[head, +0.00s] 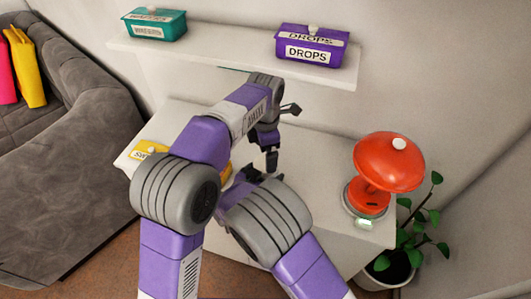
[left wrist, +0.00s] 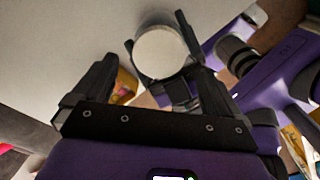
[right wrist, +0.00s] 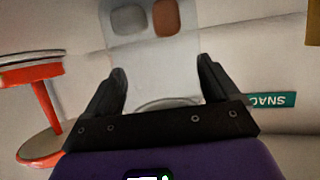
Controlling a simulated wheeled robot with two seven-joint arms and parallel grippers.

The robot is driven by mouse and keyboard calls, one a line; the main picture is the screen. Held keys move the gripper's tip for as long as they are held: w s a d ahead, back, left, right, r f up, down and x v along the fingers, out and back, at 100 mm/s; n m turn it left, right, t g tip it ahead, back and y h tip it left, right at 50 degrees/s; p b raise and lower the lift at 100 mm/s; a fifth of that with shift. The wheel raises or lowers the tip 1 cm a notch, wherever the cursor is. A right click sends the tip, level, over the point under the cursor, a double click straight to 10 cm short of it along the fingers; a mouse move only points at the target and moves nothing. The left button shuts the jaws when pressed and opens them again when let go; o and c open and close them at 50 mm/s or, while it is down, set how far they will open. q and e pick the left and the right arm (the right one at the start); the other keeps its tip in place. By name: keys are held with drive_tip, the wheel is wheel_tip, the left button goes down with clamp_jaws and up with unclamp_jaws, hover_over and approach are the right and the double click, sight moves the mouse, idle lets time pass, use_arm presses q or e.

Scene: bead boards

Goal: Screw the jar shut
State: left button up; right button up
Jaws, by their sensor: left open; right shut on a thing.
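A clear jar (right wrist: 152,62) fills the space between the fingers of my right gripper (right wrist: 161,74) in the right wrist view, which looks upside down. Grey and brown pieces show inside it. My right gripper is shut on the jar. In the left wrist view a round whitish disc (left wrist: 161,52), apparently the lid, shows end-on with dark right-gripper fingers around it. I cannot tell whether it is seated or turned tight. My left gripper (left wrist: 150,66) is open and faces the disc, apart from it. In the head view the left gripper (head: 271,160) hangs above the table, and my arms hide the jar.
A red lamp (head: 390,163) stands on the right of the white table (head: 315,160). A yellow box (head: 150,150) is partly hidden at left. A shelf (head: 232,55) carries a teal box (head: 155,24) and a purple DROPS box (head: 310,46). A plant (head: 392,262) stands beside the table.

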use_arm(q)
drive_tip(key=shift+c, duration=0.3)
drive_tip(key=m, duration=0.2)
drive_tip(key=shift+d+m, duration=0.1)
drive_tip(key=shift+m, duration=0.3)
drive_tip(key=m, duration=0.8)
drive_tip(key=shift+s+d+r, duration=0.1)
drive_tip(key=shift+r, duration=0.1)
drive_tip(key=m, duration=0.4)
drive_tip(key=shift+r, duration=0.2)
drive_tip(key=m, duration=0.4)
drive_tip(key=shift+r, duration=0.3)
drive_tip(key=m, duration=0.4)
drive_tip(key=shift+r, duration=0.35)
drive_tip(key=m, duration=0.3)
drive_tip(key=r+m, duration=0.1)
drive_tip(key=m, duration=0.2)
drive_tip(key=shift+a+r+m, duration=0.15)
drive_tip(key=shift+a+m, duration=0.05)
drive_tip(key=shift+m, duration=0.2)
